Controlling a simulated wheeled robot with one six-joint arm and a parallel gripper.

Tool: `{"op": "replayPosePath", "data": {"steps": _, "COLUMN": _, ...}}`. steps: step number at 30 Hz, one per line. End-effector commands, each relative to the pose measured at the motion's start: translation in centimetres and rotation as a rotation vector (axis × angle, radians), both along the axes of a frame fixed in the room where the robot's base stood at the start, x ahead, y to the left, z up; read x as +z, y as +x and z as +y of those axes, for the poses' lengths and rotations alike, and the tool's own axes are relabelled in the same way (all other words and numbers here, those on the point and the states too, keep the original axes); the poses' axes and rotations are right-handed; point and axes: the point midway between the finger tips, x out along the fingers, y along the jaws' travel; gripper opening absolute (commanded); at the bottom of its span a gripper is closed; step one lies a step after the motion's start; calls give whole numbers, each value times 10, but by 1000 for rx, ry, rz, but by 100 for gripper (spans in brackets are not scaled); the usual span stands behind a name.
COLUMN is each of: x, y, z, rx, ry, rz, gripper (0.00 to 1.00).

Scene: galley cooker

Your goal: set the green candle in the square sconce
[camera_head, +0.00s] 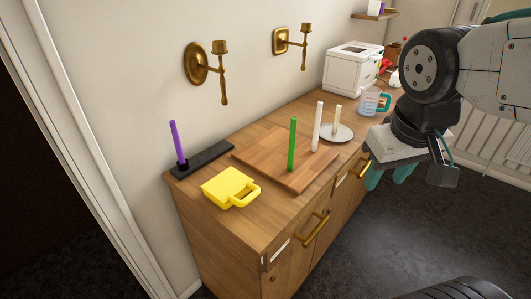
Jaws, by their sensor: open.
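The green candle (292,145) stands upright on the wooden board (262,150) on the counter. The square sconce (280,41) is brass with a square backplate, fixed to the wall behind the counter; its cup holds no visible candle. A second brass sconce with a round backplate (195,62) hangs to its left. My gripper (387,177) is at the right, with teal fingers pointing down. It is open and empty, in front of the counter and well right of the green candle.
A white candle (317,127) stands near the green one. A cream candle (336,120) stands on a plate (344,134). A purple candle (178,143) stands in a black holder (210,156). A yellow block with a handle (224,187), a measuring jug (370,101) and a white appliance (348,68) are also on the counter.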

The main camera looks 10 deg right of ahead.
Motion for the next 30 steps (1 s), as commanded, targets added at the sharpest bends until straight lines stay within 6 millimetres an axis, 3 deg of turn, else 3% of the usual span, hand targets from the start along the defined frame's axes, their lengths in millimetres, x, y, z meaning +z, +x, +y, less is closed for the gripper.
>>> {"op": "replayPosePath", "data": {"steps": 3, "x": -4, "y": 65, "z": -35, "rx": -17, "ry": -120, "rz": -148, "gripper": 42}}
{"op": "replayPosePath", "data": {"steps": 8, "x": -6, "y": 169, "z": -71, "rx": 75, "ry": -239, "rz": -419, "gripper": 42}}
{"op": "replayPosePath", "data": {"steps": 12, "x": -19, "y": 245, "z": -72, "rx": 244, "ry": -222, "rz": -632, "gripper": 42}}
{"op": "replayPosePath", "data": {"steps": 15, "x": -38, "y": 281, "z": -54, "rx": 391, "ry": -112, "rz": -743, "gripper": 42}}
{"op": "replayPosePath", "data": {"steps": 20, "x": -69, "y": 301, "z": -19, "rx": 584, "ry": 122, "rz": -855, "gripper": 42}}
{"op": "replayPosePath", "data": {"steps": 24, "x": -85, "y": 298, "z": 3, "rx": 676, "ry": 296, "rz": -892, "gripper": 42}}
{"op": "replayPosePath", "data": {"steps": 30, "x": -93, "y": 297, "z": 18, "rx": 721, "ry": 396, "rz": -904, "gripper": 42}}
